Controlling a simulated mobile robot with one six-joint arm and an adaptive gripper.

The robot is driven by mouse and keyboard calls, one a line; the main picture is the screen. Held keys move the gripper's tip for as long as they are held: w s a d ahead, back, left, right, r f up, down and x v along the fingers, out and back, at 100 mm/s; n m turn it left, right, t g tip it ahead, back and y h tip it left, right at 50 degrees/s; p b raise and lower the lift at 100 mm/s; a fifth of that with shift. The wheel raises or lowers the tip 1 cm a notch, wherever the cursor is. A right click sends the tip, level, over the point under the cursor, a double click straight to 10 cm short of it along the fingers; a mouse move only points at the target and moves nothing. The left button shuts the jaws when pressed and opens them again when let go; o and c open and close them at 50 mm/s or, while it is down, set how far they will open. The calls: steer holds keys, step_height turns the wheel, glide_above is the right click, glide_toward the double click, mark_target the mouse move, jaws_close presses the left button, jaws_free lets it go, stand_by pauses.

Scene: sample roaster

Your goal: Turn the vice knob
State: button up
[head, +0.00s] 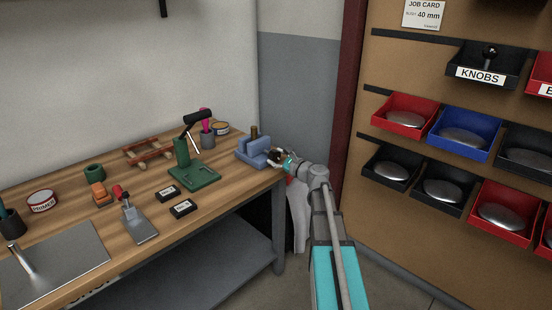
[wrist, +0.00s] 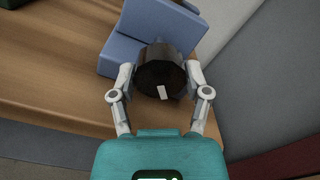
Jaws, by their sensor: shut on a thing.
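The blue vice (head: 254,151) stands at the right end of the wooden bench. In the wrist view the vice (wrist: 126,54) is at the top, with its dark round knob (wrist: 160,75) facing me. The knob has a small white mark on its face, low and a little right of centre. My gripper (wrist: 160,76) is shut on the knob, with one finger at each side of it. In the head view my gripper (head: 279,158) reaches the vice from the right, and the knob is mostly hidden there.
The wooden bench (head: 110,225) carries a green press (head: 190,170), two small black boxes, a primer tin (head: 42,201) and other tools, left of the vice. A pale cloth (head: 299,215) hangs near the bench's right end. A bin rack (head: 450,100) stands at the right.

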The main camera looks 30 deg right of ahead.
steer(key=shift+m, duration=0.4)
steer(key=o, duration=1.1)
steer(key=shift+o, duration=0.2)
steer(key=shift+s, duration=0.1)
steer(key=v, duration=1.1)
steer(key=shift+s, duration=0.4)
steer(key=shift+d, duration=0.1)
